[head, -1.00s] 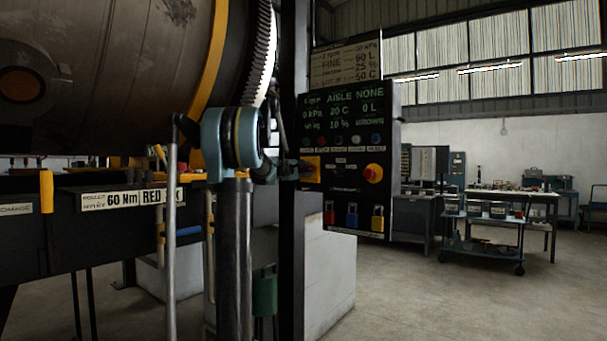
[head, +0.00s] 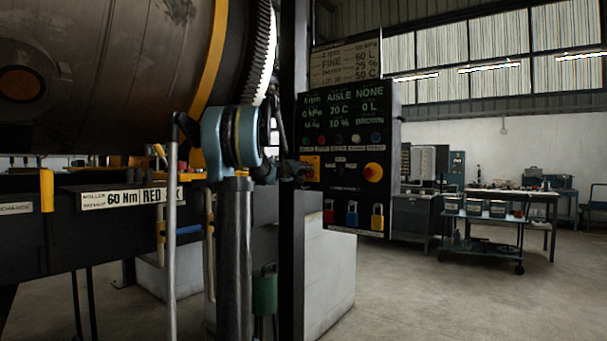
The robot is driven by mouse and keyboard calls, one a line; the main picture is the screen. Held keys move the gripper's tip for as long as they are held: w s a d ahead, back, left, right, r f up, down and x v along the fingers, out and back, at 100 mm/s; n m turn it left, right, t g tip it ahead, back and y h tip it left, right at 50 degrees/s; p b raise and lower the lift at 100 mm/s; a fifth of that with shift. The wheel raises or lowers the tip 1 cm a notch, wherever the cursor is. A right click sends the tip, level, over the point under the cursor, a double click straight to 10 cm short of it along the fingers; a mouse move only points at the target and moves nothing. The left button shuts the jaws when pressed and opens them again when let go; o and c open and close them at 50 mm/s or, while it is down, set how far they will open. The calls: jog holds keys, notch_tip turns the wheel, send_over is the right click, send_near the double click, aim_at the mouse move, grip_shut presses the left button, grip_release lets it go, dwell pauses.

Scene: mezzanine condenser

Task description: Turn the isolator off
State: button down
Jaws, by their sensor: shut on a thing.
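The isolator (head: 311,167) is the yellow plate at the left edge of the black control panel (head: 345,218). My gripper (head: 299,171), small and dark at the end of my blue-grey arm, is against the isolator's left side. It is shut on the isolator's handle, which is mostly hidden behind the fingers. The handle's exact angle is too small to tell.
Red, blue and yellow padlocks (head: 352,215) hang below. A dark post (head: 292,240) stands beside my arm. A large drum (head: 110,70) fills the left.

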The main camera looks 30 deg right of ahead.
jog(key=shift+w+f+m, duration=0.1)
jog(key=shift+m, duration=0.5)
jog(key=c, duration=1.4)
grip_release()
jog(key=shift+w, duration=0.1)
jog(key=shift+c, duration=0.2)
jog(key=shift+a, duration=0.1)
jog(key=v, duration=1.1)
jog(key=shift+s+a, duration=0.2)
jog(key=shift+a, duration=0.15)
jog(key=shift+f, duration=0.15)
